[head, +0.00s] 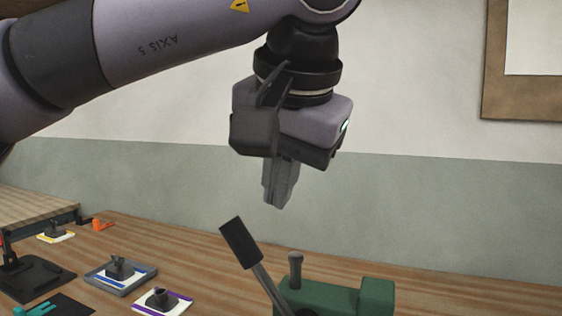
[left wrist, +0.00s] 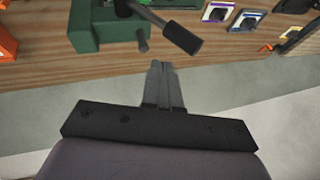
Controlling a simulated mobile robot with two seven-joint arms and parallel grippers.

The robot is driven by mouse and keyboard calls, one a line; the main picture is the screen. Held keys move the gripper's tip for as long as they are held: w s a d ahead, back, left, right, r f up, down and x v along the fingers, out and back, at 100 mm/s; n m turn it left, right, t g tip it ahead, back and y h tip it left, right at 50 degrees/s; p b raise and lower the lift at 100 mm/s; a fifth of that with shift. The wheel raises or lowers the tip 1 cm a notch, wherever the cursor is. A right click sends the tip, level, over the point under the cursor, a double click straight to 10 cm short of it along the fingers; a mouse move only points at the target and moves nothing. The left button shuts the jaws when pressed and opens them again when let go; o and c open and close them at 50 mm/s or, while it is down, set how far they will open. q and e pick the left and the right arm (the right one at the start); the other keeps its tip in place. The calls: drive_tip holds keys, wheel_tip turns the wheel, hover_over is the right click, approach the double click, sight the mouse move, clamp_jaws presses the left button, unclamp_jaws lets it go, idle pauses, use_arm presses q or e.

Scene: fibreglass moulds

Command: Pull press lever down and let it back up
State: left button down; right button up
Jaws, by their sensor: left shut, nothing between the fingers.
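The press (head: 376,296) is a green body at the bottom of the head view, with its lower part cut off by the frame. Its lever (head: 241,243) has a dark grip on a grey rod and is raised, tilting up to the left. A short grey post with a knob (head: 296,258) stands beside it. My left gripper (head: 276,203) points down, shut and empty, above the lever and apart from it. In the left wrist view, the green press (left wrist: 92,22), the lever grip (left wrist: 183,38) and my shut fingers (left wrist: 163,68) show. My right gripper is not in view.
On the wooden table (head: 205,258), a grey tray (head: 140,281) holds a dark part. A purple-edged card (head: 176,304) and a yellow-edged card (head: 52,237) carry dark parts. A small orange thing (head: 101,224) lies at the back. The air around my left gripper is clear.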

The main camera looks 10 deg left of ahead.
sight(253, 241)
use_arm(q)
drive_tip(key=w+a+f, duration=0.3)
drive_tip(key=f, duration=0.2)
drive_tip(key=shift+a+f, duration=0.35)
